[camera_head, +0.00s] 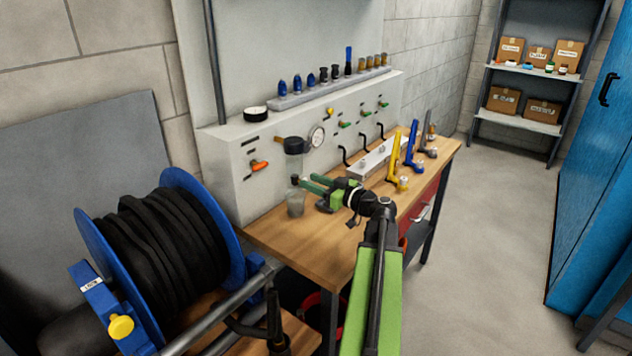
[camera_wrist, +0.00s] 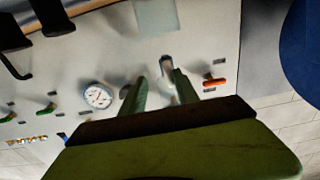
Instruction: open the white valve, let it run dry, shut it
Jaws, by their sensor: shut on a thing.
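My gripper (camera_head: 307,183) reaches from the right to just below a dark-capped clear bowl (camera_head: 294,147) on the front of the grey panel. Its green fingers also show in the wrist view (camera_wrist: 160,86), with a pale piece between them. This piece seems to be the white valve (camera_wrist: 163,87); it is mostly hidden, and I cannot tell whether it is open or shut. A clear cup (camera_head: 296,204) stands on the bench below the fingertips. I cannot make out any liquid in the bowl or the cup.
A round gauge (camera_head: 317,137) and an orange lever (camera_head: 259,166) are on the grey panel (camera_head: 225,185) beside the bowl. Yellow and blue upright tools (camera_head: 392,155) stand on the wooden bench (camera_head: 300,243) at right. A blue hose reel (camera_head: 215,222) stands at left. The floor at right is clear.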

